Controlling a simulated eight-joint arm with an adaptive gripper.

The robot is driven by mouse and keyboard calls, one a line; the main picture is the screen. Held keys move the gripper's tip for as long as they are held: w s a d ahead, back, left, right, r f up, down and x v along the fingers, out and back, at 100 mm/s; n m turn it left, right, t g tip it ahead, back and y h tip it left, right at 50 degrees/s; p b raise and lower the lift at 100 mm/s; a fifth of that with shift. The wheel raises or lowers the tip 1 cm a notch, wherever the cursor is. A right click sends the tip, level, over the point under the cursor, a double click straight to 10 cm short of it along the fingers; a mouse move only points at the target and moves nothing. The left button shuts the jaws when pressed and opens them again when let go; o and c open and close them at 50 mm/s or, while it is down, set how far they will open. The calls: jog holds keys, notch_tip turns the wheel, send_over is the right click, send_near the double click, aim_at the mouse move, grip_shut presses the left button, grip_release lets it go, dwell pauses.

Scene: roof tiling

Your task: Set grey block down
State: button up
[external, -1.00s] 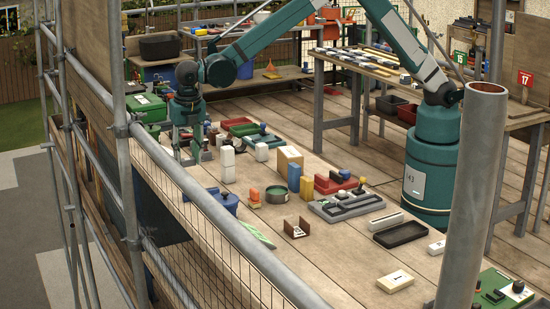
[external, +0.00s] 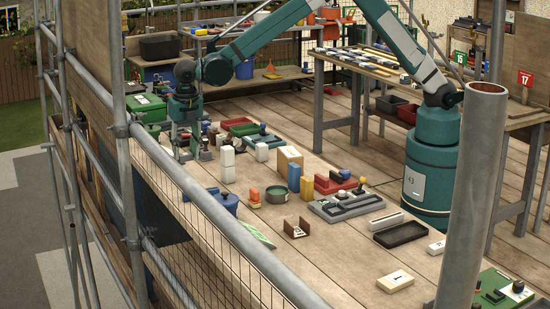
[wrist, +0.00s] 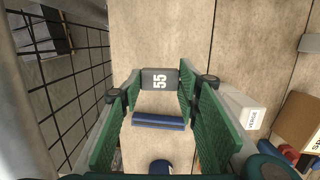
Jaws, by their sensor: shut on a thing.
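The grey block (wrist: 158,79), marked 55 in white, is between the fingertips of my gripper (wrist: 157,88) in the wrist view. The green finger pads stand on both sides of it, and the gripper is shut on it. A blue bar (wrist: 158,122) shows between the fingers, nearer the palm. In the external view my gripper (external: 184,145) is low over the far left of the plank deck, close to the scaffold rail. The block cannot be made out clearly there, and I cannot tell whether it touches the planks.
A white block marked VERGE (wrist: 245,111) lies right of the fingers, with a cardboard box (wrist: 298,120) beyond. A wire mesh (wrist: 75,70) bounds the left side. The planks ahead of the block are bare. White blocks (external: 227,160) stand right of my gripper.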

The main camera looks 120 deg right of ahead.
aim_at(186, 161)
jog(key=shift+f, duration=2.6)
jog(key=shift+f, duration=0.15)
jog(key=shift+f+b, duration=0.35)
jog(key=shift+f, duration=1.35)
jog(key=shift+f, duration=0.2)
jog(key=o, duration=0.9)
jog(key=shift+r, duration=0.15)
jog(key=r, duration=0.4)
jog(key=a+r, duration=0.1)
jog(key=r, duration=0.3)
jog(key=r+p, duration=0.1)
jog(key=r, duration=0.3)
jog(key=shift+a, duration=0.4)
jog(key=shift+a+r, duration=0.1)
